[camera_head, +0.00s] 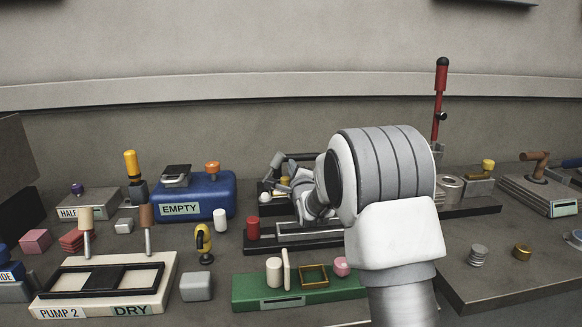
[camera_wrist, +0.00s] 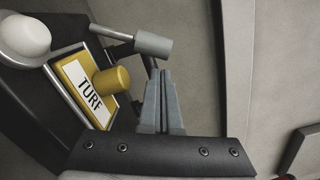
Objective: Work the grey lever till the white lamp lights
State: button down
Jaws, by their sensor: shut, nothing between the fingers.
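The grey lever (camera_wrist: 152,43) shows in the wrist view as a grey cylindrical grip on a thin arm, beside a yellow plate reading TURF (camera_wrist: 84,92) with a yellow knob (camera_wrist: 112,81). The white lamp (camera_wrist: 24,38) is a rounded white dome in a grey collar at the upper left; I see no clear glow on it. It is a small white ball (camera_head: 264,197) in the head view. My gripper (camera_wrist: 163,74) is shut and empty, its tips close to the lever's grip; I cannot tell whether they touch. My arm hides part of this fixture in the head view.
A tall red-handled lever (camera_head: 440,85) stands to the right behind my arm. A green tray (camera_head: 255,294) lies in front. The wall is close behind.

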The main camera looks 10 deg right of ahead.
jog(key=shift+w, duration=0.9)
